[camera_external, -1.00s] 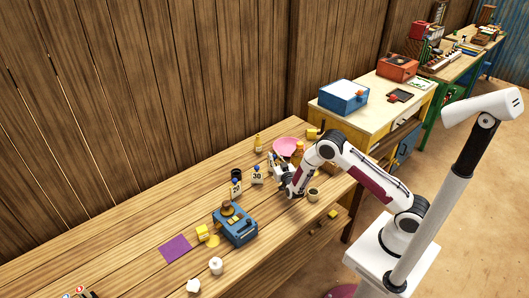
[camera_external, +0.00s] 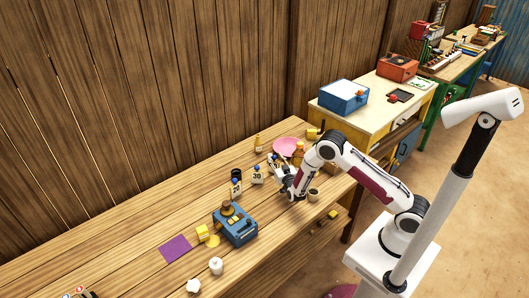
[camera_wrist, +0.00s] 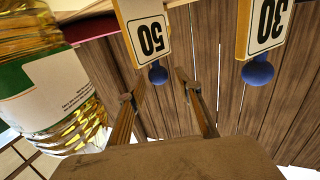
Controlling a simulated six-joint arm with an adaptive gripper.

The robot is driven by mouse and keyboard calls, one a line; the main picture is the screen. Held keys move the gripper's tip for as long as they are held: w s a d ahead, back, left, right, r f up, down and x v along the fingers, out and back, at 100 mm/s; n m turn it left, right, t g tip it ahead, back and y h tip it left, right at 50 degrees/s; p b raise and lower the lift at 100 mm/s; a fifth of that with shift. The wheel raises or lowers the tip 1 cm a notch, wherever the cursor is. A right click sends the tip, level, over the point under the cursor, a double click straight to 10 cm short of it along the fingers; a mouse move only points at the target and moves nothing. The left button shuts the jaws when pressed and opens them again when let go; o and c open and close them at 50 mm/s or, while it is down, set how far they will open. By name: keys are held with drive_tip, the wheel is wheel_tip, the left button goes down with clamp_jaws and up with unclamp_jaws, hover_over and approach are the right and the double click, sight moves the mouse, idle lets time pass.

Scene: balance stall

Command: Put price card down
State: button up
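A white price card marked 50 (camera_wrist: 146,38), with a wooden edge and a blue knob, shows upside down in the wrist view. My gripper (camera_wrist: 159,82) has its two fingers spread on either side of that knob, with gaps between. In the external view my gripper (camera_external: 279,174) is low over the bench by the back cards, and the 50 card is mostly hidden there. A second card marked 30 (camera_wrist: 266,25) stands beside it; it also shows in the external view (camera_external: 257,177). Another card (camera_external: 236,188) stands farther left.
A bottle with a green and white label (camera_wrist: 50,85) is close on the left in the wrist view. A pink plate (camera_external: 287,146) lies behind my gripper and a small cup (camera_external: 313,195) stands to its right. A blue scale-like box (camera_external: 235,226) is at front left.

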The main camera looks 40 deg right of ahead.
drive_tip(key=v, duration=1)
drive_tip(key=shift+s, duration=0.1)
idle(0.4)
drive_tip(key=shift+r, duration=0.1)
wheel_tip(320, 180, up, 9)
drive_tip(key=w+a+g+y, duration=0.1)
drive_tip(key=g+y, duration=0.2)
drive_tip(key=y, duration=0.2)
drive_tip(key=s+r+n+g+y, duration=0.2)
drive_tip(key=s+r+y, duration=0.1)
drive_tip(key=s+r, duration=0.5)
drive_tip(key=s+d+r+n+g, duration=0.1)
drive_tip(key=s+d+g, duration=0.2)
drive_tip(key=s, duration=1.2)
drive_tip(key=s+d+r+n+g+h, duration=0.1)
drive_tip(key=s+d+g, duration=0.2)
drive_tip(key=s, duration=1.2)
drive_tip(key=shift+s+d+n, duration=0.3)
drive_tip(key=shift+d, duration=0.95)
